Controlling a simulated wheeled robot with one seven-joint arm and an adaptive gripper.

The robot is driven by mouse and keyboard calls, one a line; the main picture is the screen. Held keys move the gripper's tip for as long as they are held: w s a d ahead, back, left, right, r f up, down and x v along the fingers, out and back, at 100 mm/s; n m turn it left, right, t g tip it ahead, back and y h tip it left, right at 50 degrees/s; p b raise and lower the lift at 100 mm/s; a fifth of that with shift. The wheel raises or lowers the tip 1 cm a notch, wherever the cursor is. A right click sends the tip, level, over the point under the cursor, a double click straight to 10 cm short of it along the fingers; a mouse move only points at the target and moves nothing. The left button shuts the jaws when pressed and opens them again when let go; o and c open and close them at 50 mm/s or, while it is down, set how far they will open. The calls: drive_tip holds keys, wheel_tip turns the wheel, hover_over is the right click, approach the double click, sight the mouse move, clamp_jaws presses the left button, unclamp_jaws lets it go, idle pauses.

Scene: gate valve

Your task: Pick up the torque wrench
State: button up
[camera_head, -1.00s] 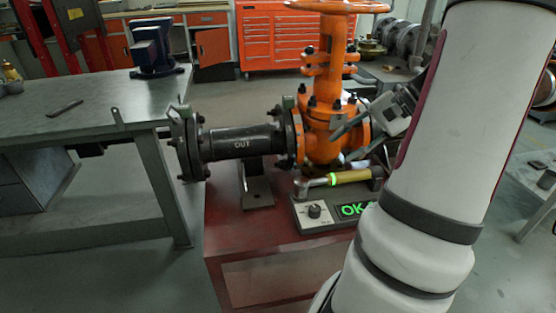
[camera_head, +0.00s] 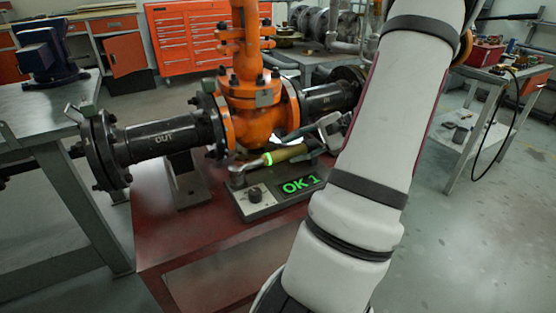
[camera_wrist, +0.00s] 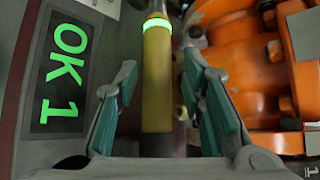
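The torque wrench (camera_head: 284,154) lies on a grey tester with a green "OK 1" display (camera_head: 300,185), in front of the orange valve. Its yellow handle (camera_wrist: 157,92) and glowing green ring fill the middle of the wrist view. My gripper (camera_head: 318,132) is at the handle end of the wrench, in front of the valve's right flange. In the wrist view my gripper (camera_wrist: 160,75) is open, one finger on each side of the handle, with gaps on both sides. The handle's far end is hidden in the head view.
The orange gate valve (camera_head: 252,100) stands close behind the wrench, and its body (camera_wrist: 245,65) is just right of my fingers. A black pipe (camera_head: 165,138) runs left from it. All stand on a red bench (camera_head: 195,235). A grey worktable (camera_head: 40,110) is at left.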

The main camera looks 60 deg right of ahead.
sight(286, 152)
drive_tip(key=shift+a+b+x, duration=0.2)
drive_tip(key=shift+b+x, duration=1.1)
drive_tip(key=shift+x, duration=1.5)
drive_tip(key=shift+s, duration=0.2)
clamp_jaws()
